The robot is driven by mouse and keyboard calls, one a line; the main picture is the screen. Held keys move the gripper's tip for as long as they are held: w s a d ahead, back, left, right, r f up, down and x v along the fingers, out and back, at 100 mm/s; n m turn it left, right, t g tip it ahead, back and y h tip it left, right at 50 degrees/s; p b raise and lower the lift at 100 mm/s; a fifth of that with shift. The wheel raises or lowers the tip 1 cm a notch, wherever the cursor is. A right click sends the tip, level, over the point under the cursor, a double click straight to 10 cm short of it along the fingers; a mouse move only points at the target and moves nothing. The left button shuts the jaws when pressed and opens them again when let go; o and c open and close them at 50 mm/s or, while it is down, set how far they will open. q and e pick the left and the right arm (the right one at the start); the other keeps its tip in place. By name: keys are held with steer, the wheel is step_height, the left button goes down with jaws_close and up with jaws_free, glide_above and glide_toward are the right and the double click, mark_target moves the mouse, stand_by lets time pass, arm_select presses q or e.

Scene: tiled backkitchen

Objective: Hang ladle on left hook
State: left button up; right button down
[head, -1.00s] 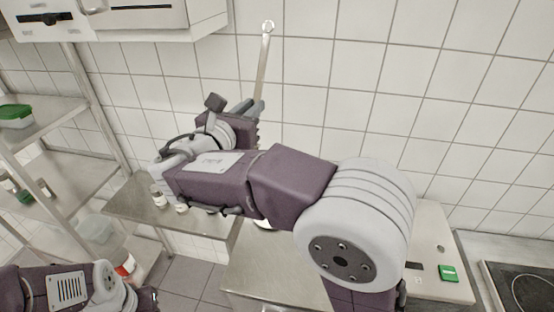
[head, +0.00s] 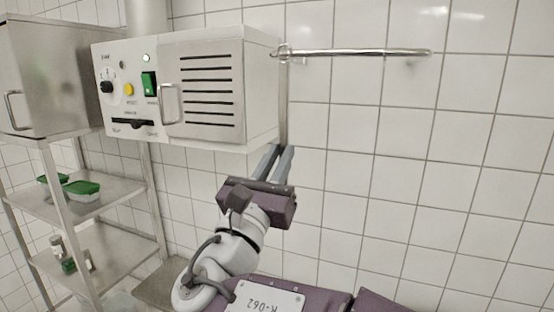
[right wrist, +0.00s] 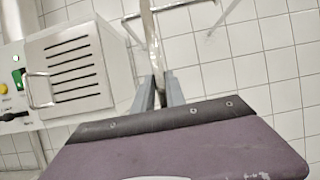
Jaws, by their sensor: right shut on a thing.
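The ladle's long metal handle (head: 283,105) stands nearly upright in the head view, just right of the white wall unit. My right gripper (head: 275,160) is shut on the handle, with a length of it rising above the fingers. The handle's top end is level with the left end of a metal wall rail (head: 360,52) and overlaps it in the picture; I cannot tell whether they touch. The handle (right wrist: 150,35) also shows between the fingers (right wrist: 160,90) in the right wrist view. The ladle's bowl is hidden. My left gripper is out of view.
The white wall unit (head: 210,90) with switches and vents is close left of the handle. A steel cabinet (head: 62,75) and a metal shelf rack (head: 100,195) with green-lidded boxes stand farther left. The tiled wall right of the handle, below the rail, is clear.

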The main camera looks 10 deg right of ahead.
steer(key=shift+w+d, duration=0.4)
steer(key=shift+d, duration=0.15)
steer(key=w+d+f, duration=0.1)
steer(key=w+d, duration=0.2)
steer(key=w, duration=0.3)
steer(key=shift+d+f, duration=0.3)
steer(key=shift+f, duration=0.05)
steer(key=shift+s+a+r, duration=0.1)
steer(key=shift+s, duration=0.1)
steer(key=shift+w, duration=0.1)
steer(key=c, duration=1.3)
jaws_free()
